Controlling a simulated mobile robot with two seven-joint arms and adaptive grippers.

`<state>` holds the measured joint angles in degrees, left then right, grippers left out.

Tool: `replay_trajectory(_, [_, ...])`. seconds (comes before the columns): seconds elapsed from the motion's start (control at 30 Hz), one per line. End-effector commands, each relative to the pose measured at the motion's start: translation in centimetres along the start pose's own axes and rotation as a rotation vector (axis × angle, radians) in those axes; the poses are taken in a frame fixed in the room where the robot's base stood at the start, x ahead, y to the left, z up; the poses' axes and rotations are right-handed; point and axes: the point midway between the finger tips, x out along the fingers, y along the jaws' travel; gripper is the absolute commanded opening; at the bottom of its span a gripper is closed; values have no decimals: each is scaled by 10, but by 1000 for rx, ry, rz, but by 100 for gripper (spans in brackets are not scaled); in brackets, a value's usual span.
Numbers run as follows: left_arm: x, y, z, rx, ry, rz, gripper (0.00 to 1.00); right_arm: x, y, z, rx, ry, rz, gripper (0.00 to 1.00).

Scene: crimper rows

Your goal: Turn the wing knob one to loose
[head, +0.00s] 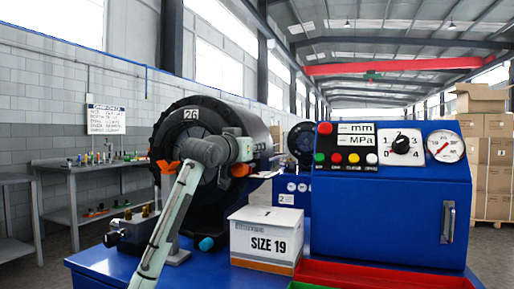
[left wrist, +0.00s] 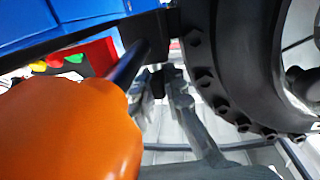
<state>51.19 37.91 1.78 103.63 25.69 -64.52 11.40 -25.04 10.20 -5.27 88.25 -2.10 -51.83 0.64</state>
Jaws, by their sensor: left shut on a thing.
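In the head view my left arm (head: 168,225) reaches up in front of the big black crimper head marked 26 (head: 187,113). My left gripper (head: 246,150) is at the crimper's front, its fingers hard to make out there. In the left wrist view the gripper's grey fingers (left wrist: 165,92) are shut around a small dark piece, apparently the wing knob, mostly hidden between them. A large orange lobed knob (left wrist: 70,125) on a dark shaft fills the lower left of that view, close to the camera. An orange winged part (head: 168,167) shows left of my arm. My right gripper is out of view.
A blue control cabinet (head: 390,215) with coloured buttons, a dial and a gauge stands right of the head. A SIZE 19 box (head: 266,235) and a red tray (head: 385,277) are in front. Workbenches (head: 75,172) line the left wall; cartons (head: 492,165) are stacked at right.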

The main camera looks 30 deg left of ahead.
Motion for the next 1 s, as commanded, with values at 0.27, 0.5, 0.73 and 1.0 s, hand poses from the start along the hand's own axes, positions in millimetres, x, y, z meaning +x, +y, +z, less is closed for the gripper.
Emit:
replay_trajectory(0.27, [0, 1, 1, 0, -2, -114, 0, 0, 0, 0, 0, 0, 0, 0])
replay_trajectory(0.5, [0, 0, 0, 0, -2, -121, 0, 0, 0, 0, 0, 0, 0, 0])
replay_trajectory(0.73, [0, 0, 0, 0, -1, -121, 31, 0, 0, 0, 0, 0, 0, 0])
replay_trajectory(1.0, [-1, 0, 0, 0, 0, -121, 31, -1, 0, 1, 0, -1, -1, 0])
